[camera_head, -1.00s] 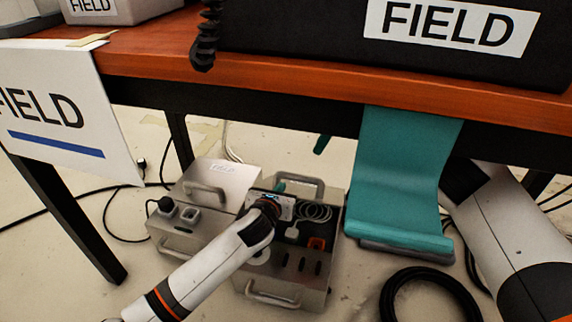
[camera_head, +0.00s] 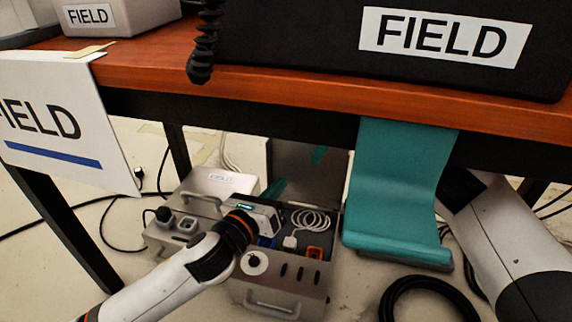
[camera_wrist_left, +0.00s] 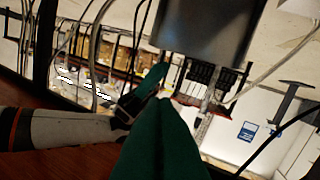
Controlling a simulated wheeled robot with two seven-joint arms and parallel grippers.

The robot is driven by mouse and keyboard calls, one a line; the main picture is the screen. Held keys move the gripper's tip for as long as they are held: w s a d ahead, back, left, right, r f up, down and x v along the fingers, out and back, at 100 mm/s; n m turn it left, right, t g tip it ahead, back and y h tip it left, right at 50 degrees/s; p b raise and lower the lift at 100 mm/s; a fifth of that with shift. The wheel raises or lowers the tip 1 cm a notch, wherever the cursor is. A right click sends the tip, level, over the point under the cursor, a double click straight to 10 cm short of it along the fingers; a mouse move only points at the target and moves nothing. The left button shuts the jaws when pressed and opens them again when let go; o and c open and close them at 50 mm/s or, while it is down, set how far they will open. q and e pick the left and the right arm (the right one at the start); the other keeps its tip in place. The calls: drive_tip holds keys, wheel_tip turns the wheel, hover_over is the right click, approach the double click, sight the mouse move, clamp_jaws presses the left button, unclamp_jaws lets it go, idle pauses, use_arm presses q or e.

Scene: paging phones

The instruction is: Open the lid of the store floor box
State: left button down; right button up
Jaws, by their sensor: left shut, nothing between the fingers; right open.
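A grey metal floor box (camera_head: 285,290) stands under the table. Its dark lid (camera_head: 302,160) stands up at the back. A white cable coil and an orange item show inside. My left gripper (camera_head: 275,189) is over the box's left part, in front of the lid. Its teal fingers are shut and empty; they fill the lower middle of the left wrist view (camera_wrist_left: 160,145). My right gripper (camera_head: 318,155) shows only as a teal tip in front of the lid; the table and cloth hide the rest. It also shows in the left wrist view (camera_wrist_left: 143,92) and is open.
A second grey box (camera_head: 215,183) with a label too small to read stands left, shut. A teal cloth (camera_head: 400,190) hangs from the table edge (camera_head: 300,95). A black cable coil (camera_head: 430,285) lies on the floor at right.

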use_arm(q)
drive_tip(key=s+d+r+m+g+h, duration=0.1)
drive_tip(key=s+r+m+g+h, duration=0.3)
drive_tip(key=s+r+h, duration=0.7)
wheel_tip(320, 180, up, 3)
drive_tip(key=g, duration=0.2)
drive_tip(key=shift+d+g, duration=0.15)
drive_tip(key=shift+g, duration=0.15)
